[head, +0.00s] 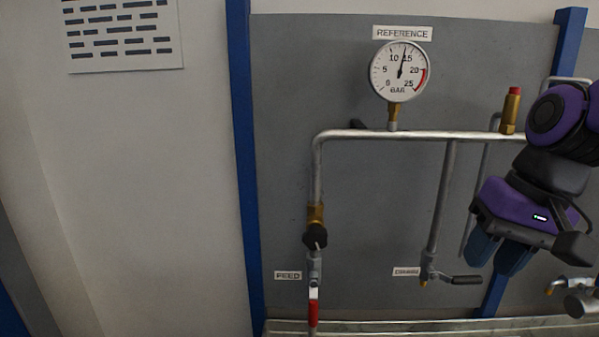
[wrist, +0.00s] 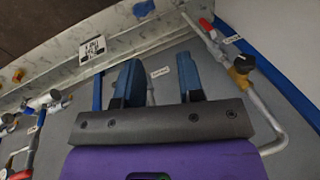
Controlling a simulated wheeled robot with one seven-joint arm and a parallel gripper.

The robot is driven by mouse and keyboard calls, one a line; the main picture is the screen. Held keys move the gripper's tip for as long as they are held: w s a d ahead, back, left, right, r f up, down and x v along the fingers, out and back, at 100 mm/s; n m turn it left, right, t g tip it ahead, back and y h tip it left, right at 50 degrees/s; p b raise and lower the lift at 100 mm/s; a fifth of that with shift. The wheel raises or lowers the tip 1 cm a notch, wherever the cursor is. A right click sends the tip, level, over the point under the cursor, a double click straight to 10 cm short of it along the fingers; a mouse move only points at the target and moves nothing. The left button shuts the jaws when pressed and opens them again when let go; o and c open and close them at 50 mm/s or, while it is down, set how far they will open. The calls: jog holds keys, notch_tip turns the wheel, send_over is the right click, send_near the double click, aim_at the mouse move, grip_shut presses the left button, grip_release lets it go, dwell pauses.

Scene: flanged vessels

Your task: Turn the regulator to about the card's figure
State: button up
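The regulator, a black knob (head: 316,236) on a brass body, sits on the left vertical pipe above the FEED label. It also shows in the wrist view (wrist: 243,62) at the upper right. The REFERENCE gauge (head: 399,72) has its needle a little past the top, between 10 and 15 bar, roughly 13. A white card (wrist: 92,48) with dark print shows in the wrist view; its figure is too small to read. My gripper (head: 499,254) is at the right, well apart from the regulator. Its blue fingers (wrist: 160,78) are spread with nothing held between them.
A red-handled FEED valve (head: 313,310) is below the regulator. A DRAIN valve (head: 430,274) with a black lever hangs centre right. A brass fitting with a red cap (head: 511,110) stands on the top pipe. The grey panel between the two vertical pipes is clear.

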jog(key=s+d+r+n+t+h, duration=0.1)
jog(key=s+d+r+t+h, duration=0.1)
jog(key=s+d+r+t, duration=0.1)
jog(key=shift+s+d+r+n+t+h, duration=0.35)
jog(key=shift+d+r+t, duration=0.3)
jog(key=shift+d, duration=0.6)
jog(key=shift+w+f, duration=0.1)
dwell(2.0)
jog(key=n+g, duration=0.5)
jog(key=n, duration=1.3)
send_over(316, 227)
notch_tip(316, 227, down, 4)
jog(key=shift+f, duration=0.15)
notch_tip(316, 227, down, 10)
